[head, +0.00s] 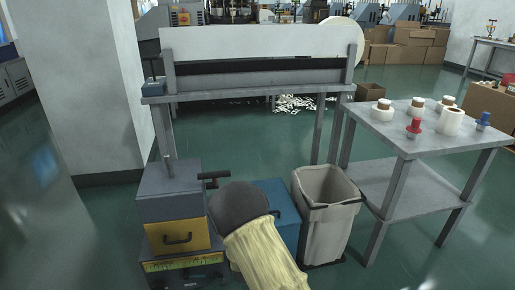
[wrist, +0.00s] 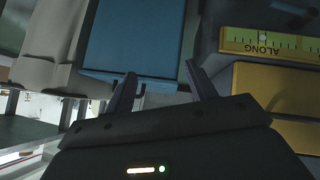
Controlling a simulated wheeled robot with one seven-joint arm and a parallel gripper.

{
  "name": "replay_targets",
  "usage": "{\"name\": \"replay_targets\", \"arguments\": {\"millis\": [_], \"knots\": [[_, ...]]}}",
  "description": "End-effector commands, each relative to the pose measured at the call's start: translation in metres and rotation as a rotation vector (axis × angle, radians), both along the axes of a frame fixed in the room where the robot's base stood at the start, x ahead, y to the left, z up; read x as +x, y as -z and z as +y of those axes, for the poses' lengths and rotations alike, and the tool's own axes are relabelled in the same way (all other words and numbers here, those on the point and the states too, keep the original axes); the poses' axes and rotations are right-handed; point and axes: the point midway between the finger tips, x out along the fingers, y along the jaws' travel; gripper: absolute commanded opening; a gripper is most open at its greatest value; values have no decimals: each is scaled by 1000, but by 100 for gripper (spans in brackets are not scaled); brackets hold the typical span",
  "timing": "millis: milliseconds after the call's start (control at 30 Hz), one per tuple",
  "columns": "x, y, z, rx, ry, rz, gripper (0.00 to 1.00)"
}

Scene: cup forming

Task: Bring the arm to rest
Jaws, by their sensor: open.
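My gripper (wrist: 160,90) shows in the wrist view with its two dark fingers apart and nothing between them. Beyond the fingers is a blue box (wrist: 135,38), which also shows in the head view (head: 282,208). In the head view my arm, in a yellowish sleeve, rises from the bottom middle beside the machine, and the gripper itself is hidden there.
A machine with a yellow drawer (head: 178,234) stands left of my arm. A lined bin (head: 325,215) stands to the right. A grey table (head: 435,139) with rolls is farther right. A long bench (head: 255,93) stands behind. Green floor is open at the left.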

Motion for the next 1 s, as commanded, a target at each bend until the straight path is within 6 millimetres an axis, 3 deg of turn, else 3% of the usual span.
{"name": "replay_targets", "arguments": {"millis": [33, 267, 600, 800, 1000], "knots": [[-3, -26, -11, 32, 25, 29, 56], [-34, -100, -52, 146, 101, 180, 56], [-113, -203, -113, 243, 196, 372, 56], [-166, -246, -143, 254, 250, 461, 56], [-207, -273, -163, 247, 296, 520, 56]]}}
